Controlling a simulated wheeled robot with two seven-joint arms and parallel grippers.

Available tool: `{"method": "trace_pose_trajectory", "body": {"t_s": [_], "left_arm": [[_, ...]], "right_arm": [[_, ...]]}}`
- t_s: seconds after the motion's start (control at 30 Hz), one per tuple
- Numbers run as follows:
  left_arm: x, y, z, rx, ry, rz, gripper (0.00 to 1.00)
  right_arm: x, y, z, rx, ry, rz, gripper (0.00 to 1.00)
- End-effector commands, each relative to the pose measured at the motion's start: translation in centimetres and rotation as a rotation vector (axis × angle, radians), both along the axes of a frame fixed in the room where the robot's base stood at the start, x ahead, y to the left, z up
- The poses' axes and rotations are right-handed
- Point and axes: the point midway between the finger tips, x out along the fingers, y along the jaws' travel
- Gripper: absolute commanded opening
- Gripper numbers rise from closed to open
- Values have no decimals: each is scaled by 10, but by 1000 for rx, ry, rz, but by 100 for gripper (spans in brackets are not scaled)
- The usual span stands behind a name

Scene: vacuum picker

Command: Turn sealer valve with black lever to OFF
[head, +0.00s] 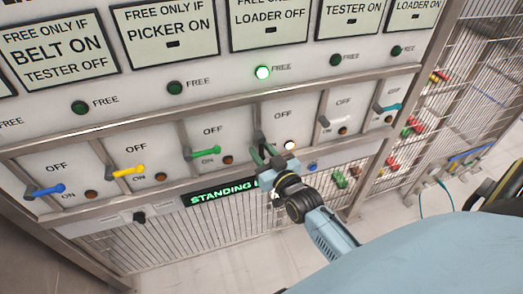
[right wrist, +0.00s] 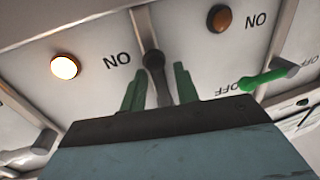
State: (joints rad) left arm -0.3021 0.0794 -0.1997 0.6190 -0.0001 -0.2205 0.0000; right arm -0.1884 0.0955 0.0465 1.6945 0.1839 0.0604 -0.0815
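The black lever (right wrist: 164,94) runs between the two green fingers of my right gripper (right wrist: 159,90) in the right wrist view. The fingers are apart, one on each side of it, and I see small gaps. In the head view my right gripper (head: 267,154) is at the fourth valve bay from the left and hides most of this lever. The lit lamp (head: 289,145) of this bay is to its right; it also shows in the right wrist view (right wrist: 65,67). The FREE lamp (head: 262,72) above glows green. My left gripper is not in view.
Neighbouring bays hold a green lever (head: 203,153) on the left and a white lever (head: 334,123) on the right. Blue (head: 47,190), yellow (head: 127,171) and teal (head: 388,107) levers are farther off. Metal dividers separate the bays. A display (head: 222,192) reading "STANDING" is partly hidden below.

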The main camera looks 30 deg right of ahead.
Motion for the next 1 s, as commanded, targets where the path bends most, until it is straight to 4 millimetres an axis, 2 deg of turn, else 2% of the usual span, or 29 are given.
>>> {"method": "trace_pose_trajectory", "body": {"t_s": [0.37, 0.6, 1.0], "left_arm": [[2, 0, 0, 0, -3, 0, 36], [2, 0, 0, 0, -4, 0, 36], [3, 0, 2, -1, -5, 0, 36]], "right_arm": [[5, 0, 0, 0, 0, 0, 29], [5, 0, 0, 0, 0, 0, 0], [5, 0, 1, -13, 3, 1, 0]]}}
